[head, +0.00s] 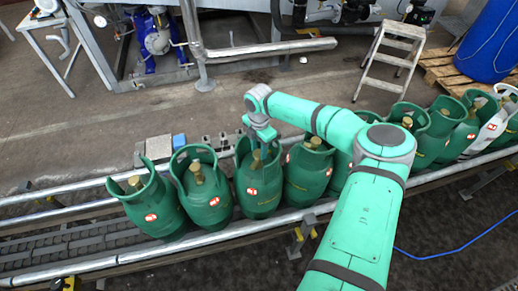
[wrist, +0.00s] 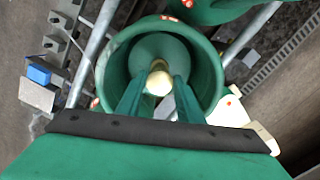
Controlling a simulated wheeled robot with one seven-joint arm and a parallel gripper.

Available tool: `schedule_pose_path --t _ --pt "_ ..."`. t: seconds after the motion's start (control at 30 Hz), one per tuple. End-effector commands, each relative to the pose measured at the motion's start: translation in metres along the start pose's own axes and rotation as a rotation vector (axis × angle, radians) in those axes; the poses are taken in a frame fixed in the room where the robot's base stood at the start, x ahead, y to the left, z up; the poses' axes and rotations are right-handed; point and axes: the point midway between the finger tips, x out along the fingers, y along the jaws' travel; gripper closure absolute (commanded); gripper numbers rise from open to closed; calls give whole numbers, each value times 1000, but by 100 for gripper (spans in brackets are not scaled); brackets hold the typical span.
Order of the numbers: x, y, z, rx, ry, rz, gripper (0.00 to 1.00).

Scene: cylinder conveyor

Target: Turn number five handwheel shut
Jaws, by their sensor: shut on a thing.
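A row of green gas cylinders stands upright on the conveyor (head: 60,257). Each has a collar around a brass-coloured valve. My gripper (head: 258,148) reaches down into the collar of the third cylinder from the left (head: 259,192). In the wrist view my gripper's two green fingers (wrist: 160,84) close on either side of the pale, round handwheel (wrist: 158,80) inside this cylinder's collar (wrist: 213,75). My gripper is shut on this handwheel. The red-and-white labels are too small to read, so I cannot tell the number.
Neighbouring cylinders (head: 203,198) (head: 308,172) stand close on both sides. A silver guide rail (head: 80,187) runs along the conveyor. Blue and grey blocks (head: 158,147) lie behind it. A step ladder (head: 392,58), a blue drum (head: 492,42) and pipework (head: 268,49) stand further back.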

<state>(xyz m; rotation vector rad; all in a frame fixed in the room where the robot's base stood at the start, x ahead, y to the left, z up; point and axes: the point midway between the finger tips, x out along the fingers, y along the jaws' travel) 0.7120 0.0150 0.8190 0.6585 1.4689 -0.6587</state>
Motion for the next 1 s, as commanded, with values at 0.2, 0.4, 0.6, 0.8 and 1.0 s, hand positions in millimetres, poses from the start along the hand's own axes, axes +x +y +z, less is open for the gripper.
schedule_pose_path --t 0.2,0.4,0.6,0.8,1.0 --pt "-1 0 1 15 -2 2 89" --pt "-1 0 1 15 -2 2 89" --pt "-1 0 1 14 -1 1 48" --pt "0 0 1 12 -1 1 48" --pt "-13 0 1 12 -1 2 48"
